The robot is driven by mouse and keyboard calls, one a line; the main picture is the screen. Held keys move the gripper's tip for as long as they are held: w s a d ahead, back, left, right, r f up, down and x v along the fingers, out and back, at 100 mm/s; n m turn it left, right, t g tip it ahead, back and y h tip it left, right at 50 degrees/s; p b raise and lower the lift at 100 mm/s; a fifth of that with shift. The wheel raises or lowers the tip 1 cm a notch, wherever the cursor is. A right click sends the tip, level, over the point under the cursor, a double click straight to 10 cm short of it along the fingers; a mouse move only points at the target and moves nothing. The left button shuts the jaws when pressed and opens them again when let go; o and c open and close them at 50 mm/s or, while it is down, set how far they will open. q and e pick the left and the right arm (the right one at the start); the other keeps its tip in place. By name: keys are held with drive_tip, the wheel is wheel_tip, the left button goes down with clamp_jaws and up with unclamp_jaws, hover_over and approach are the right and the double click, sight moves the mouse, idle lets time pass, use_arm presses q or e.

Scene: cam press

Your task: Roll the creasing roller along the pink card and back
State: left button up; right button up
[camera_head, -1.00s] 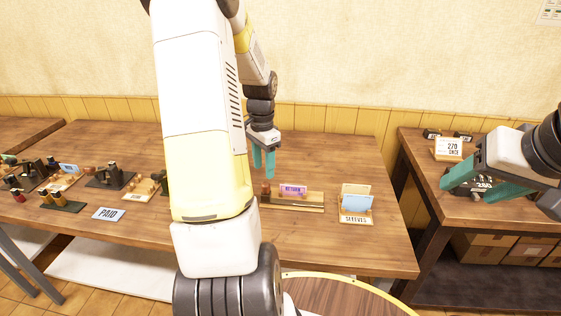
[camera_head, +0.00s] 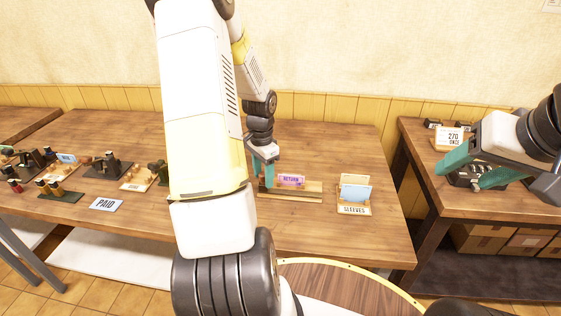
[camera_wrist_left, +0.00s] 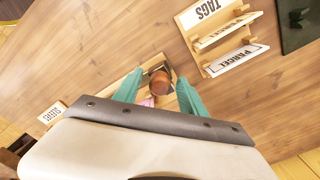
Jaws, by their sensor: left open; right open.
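The pink card (camera_head: 291,181), marked RETURN, stands on a long wooden holder (camera_head: 300,199) on the middle table. The brown creasing roller (camera_wrist_left: 159,82) shows at the holder's end in the left wrist view, between my left gripper's fingers. A sliver of the pink card (camera_wrist_left: 148,102) shows beside it. In the head view the roller is mostly hidden by the fingers. My left gripper (camera_head: 264,177) is open, pointing down over the card's left end. My right gripper (camera_head: 462,172) is open and empty, in front of the right table.
A SLEEVES stand (camera_head: 354,207) with cards is right of the holder. A PAID sign (camera_head: 104,205) and several small stands are at the left. In the left wrist view, a TAGS and PARCEL rack (camera_wrist_left: 221,38) is near. The table behind the holder is clear.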

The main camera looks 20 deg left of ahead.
use_arm(q)
clamp_jaws()
idle(1.3)
